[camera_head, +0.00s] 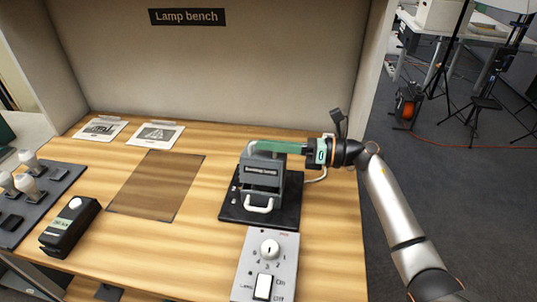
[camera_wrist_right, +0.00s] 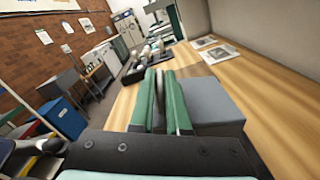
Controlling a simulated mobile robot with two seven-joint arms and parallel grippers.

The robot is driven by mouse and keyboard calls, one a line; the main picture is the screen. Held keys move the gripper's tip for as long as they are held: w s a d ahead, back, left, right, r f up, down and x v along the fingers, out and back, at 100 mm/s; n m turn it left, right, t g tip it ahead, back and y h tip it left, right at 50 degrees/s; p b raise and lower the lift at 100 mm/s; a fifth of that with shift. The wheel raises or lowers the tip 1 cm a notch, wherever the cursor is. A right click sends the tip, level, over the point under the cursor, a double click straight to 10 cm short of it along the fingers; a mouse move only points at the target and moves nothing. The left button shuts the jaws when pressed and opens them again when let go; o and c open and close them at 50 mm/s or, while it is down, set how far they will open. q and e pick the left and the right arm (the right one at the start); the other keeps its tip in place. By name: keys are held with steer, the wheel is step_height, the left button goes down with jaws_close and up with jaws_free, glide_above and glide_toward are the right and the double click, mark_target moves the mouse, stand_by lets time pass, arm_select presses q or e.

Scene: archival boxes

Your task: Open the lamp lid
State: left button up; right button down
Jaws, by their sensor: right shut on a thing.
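The grey lamp housing (camera_head: 262,183) stands on a black base plate (camera_head: 285,215) on the bench, with a label on its front and a pale handle (camera_head: 260,207) low in front. My right gripper (camera_head: 275,147) comes in from the right, with its green fingers lying across the top of the housing. It is shut on the lamp lid at the top; the fingers hide most of the gripped part. In the right wrist view the green fingers (camera_wrist_right: 163,102) stand close together beside a grey box-like surface (camera_wrist_right: 208,103). My left gripper is not in view.
A control panel (camera_head: 255,283) with a knob and a lamp switch lies in front. A dark box (camera_head: 70,228) and a tray of bulbs (camera_head: 52,184) are at left. Two printed cards (camera_head: 157,135) lie at the back. A brown mat (camera_head: 155,185) lies bare mid-bench.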

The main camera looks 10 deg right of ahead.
steer(key=w+m, duration=0.1)
steer(key=w, duration=0.1)
steer(key=w+d+r+m, duration=0.1)
steer(key=shift+m+b, duration=0.3)
steer(key=shift+b, duration=0.1)
steer(key=shift+w+d+r+m, duration=0.15)
steer(key=shift+w+d+m, duration=0.05)
steer(key=shift+w+m, duration=0.35)
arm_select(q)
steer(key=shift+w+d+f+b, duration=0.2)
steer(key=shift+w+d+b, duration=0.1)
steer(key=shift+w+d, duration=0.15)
arm_select(e)
steer(key=shift+w, duration=0.1)
